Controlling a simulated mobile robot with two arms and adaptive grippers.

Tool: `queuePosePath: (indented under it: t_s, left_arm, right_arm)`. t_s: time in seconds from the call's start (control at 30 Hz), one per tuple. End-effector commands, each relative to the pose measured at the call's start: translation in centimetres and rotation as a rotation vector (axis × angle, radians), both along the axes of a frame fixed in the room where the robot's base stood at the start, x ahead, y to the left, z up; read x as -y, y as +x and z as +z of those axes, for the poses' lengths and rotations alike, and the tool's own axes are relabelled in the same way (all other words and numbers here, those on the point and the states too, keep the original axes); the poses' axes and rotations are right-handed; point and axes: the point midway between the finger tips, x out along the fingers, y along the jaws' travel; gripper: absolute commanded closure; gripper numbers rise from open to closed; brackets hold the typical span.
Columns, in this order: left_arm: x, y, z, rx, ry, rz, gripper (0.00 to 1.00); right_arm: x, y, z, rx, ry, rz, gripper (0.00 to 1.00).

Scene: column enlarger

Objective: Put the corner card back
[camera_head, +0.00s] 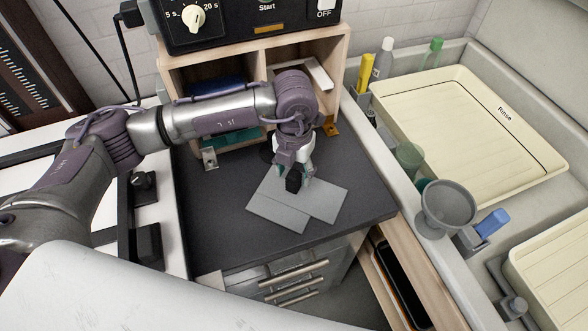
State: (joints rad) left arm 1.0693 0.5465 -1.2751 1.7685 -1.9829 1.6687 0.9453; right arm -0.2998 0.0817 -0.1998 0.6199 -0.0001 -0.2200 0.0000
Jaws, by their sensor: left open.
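Flat grey cards (277,212) lie on the dark worktop (225,225), seemingly two pieces overlapping or touching at an offset. No marking shows which is the corner card. My left gripper (300,182) points down over the far part of these cards, open. A small black shape (293,182) shows at its fingers; I cannot tell whether it is a gripper part or a separate thing. The gripper hides the cards' far edge, and contact with them cannot be made out. My right gripper is not in view.
A wooden shelf unit (342,62) with a timer box (250,18) on top stands behind. A metal bracket (209,158) and a brass one (331,127) stand at its front. The worktop's front is clear.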

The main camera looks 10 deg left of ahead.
Motion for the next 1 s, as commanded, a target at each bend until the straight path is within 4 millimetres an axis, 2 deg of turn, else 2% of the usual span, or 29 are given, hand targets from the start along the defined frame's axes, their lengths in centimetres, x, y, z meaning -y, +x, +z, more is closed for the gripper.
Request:
queuePosePath:
  t_s: [0.27,1.0]
  left_arm:
    - [0.0,0.0,0.2,0.0,0.0,0.0,0.43]
    - [0.0,0.0,3.2,0.0,-0.001,0.0,0.43]
  right_arm:
    - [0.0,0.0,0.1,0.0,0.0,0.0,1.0]
    - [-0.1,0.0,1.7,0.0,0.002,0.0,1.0]
